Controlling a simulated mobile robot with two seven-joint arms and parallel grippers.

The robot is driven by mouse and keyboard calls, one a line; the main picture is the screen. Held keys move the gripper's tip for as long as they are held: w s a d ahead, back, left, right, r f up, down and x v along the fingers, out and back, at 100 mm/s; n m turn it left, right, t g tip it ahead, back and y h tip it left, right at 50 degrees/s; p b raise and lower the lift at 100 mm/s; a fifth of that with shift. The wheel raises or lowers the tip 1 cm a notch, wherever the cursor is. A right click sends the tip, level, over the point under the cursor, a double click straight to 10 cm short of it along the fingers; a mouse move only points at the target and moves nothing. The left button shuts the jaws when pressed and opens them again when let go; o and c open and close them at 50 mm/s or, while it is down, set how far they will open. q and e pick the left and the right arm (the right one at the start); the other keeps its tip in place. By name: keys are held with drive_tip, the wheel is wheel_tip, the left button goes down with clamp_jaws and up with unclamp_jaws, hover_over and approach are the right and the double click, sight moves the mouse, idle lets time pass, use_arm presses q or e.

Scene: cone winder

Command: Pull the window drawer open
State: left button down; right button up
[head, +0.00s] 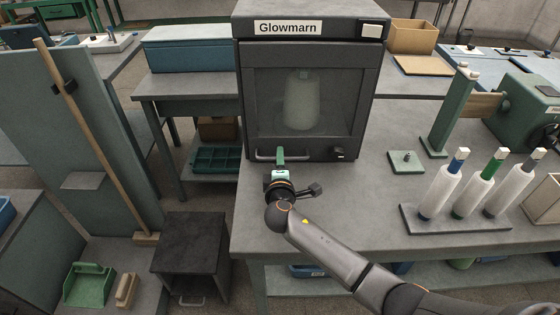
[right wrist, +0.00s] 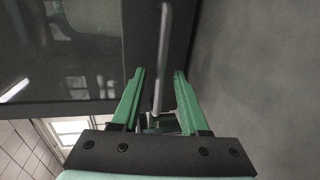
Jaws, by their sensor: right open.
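The window drawer (head: 262,100) is the dark, glazed front of the grey cabinet labelled Glowmarn (head: 330,50). A pale cone shape (head: 303,102) shows dimly behind its glass. The front appears shut. A thin metal bar handle (head: 262,155) runs along its lower left edge. My right gripper (head: 280,153) is at this handle, and its green fingers are open. In the right wrist view the handle (right wrist: 164,50) runs lengthwise between the two fingers of the gripper (right wrist: 159,73), with a gap on each side. My left gripper is out of view.
A small dark knob (head: 338,153) sits right of the handle. Bare tabletop lies in front of the cabinet. A dark stool (head: 190,240) stands at lower left.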

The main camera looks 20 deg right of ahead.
clamp_jaws()
idle(1.4)
